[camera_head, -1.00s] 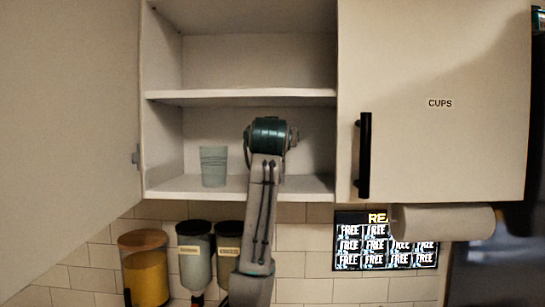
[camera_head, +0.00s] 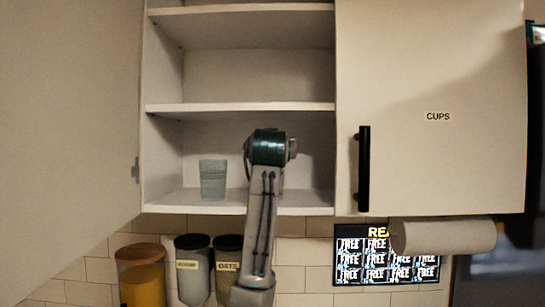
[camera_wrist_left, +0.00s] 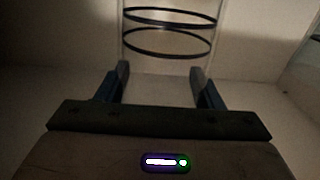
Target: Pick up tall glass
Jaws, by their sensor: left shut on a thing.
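The tall glass (camera_wrist_left: 168,50) shows in the left wrist view as a clear glass with two dark bands. It stands between the fingers of my left gripper (camera_wrist_left: 159,70), which is shut on it. Its top runs past the upper edge of that view. In the head view my left arm hides both the gripper and this glass inside the open cabinet. Whether the glass touches the shelf cannot be told. My right gripper is not in view.
A pale blue-green tumbler (camera_head: 213,180) stands on the lower shelf (camera_head: 175,204), left of my arm. The middle shelf (camera_head: 200,107) lies above. The closed CUPS door (camera_head: 435,160) with its black handle (camera_head: 363,168) is on the right. Jars (camera_head: 192,268) stand below.

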